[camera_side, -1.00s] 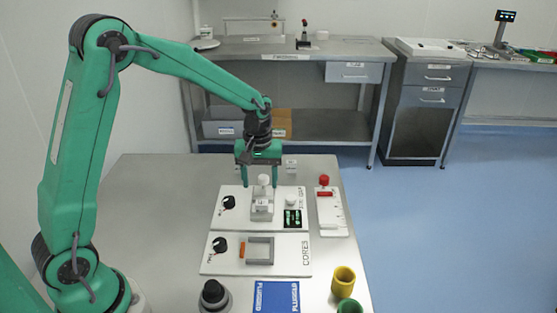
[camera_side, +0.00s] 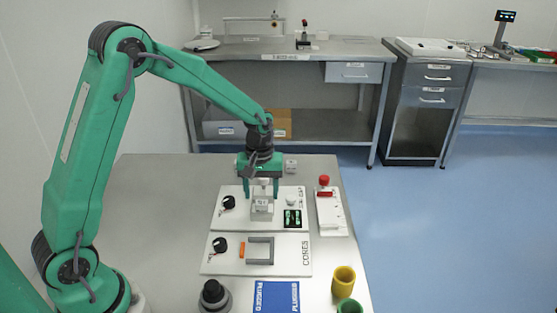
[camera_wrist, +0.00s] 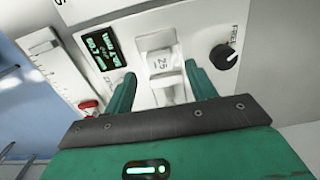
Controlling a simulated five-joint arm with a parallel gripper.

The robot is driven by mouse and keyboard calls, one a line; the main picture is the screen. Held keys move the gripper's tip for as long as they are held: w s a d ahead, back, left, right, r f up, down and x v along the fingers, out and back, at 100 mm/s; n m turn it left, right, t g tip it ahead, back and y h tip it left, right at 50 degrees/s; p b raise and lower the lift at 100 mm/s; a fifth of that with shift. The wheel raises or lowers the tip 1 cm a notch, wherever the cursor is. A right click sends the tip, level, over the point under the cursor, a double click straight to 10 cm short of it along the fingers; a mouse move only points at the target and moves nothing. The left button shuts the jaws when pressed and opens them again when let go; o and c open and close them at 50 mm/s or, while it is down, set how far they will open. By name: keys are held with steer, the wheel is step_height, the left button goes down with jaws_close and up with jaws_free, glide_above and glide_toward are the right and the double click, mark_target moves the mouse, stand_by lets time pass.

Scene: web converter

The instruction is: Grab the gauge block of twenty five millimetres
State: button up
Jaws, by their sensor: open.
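The gauge block (camera_side: 262,205), a pale block with a label, stands on the white plate with the knob and small green display. In the wrist view its label reads 25 (camera_wrist: 160,64), and it lies between my fingertips. My gripper (camera_side: 262,197) is open above and around the block, pointing down, with one finger on each side. In the wrist view the green fingers of my gripper (camera_wrist: 161,85) flank the block with gaps. The block's top is partly hidden by my gripper in the side view.
The white plate (camera_side: 225,217) carries a black knob (camera_side: 228,202) and a display (camera_side: 292,217). In front is a CORES plate (camera_side: 290,262) with a grey square frame. A slim white plate with a red knob (camera_side: 324,181) is right. Yellow (camera_side: 343,280) and green cups stand at front right.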

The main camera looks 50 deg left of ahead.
mark_target(262, 202)
steer(key=shift+f, duration=2.3)
steer(key=shift+r, duration=0.1)
jaws_close()
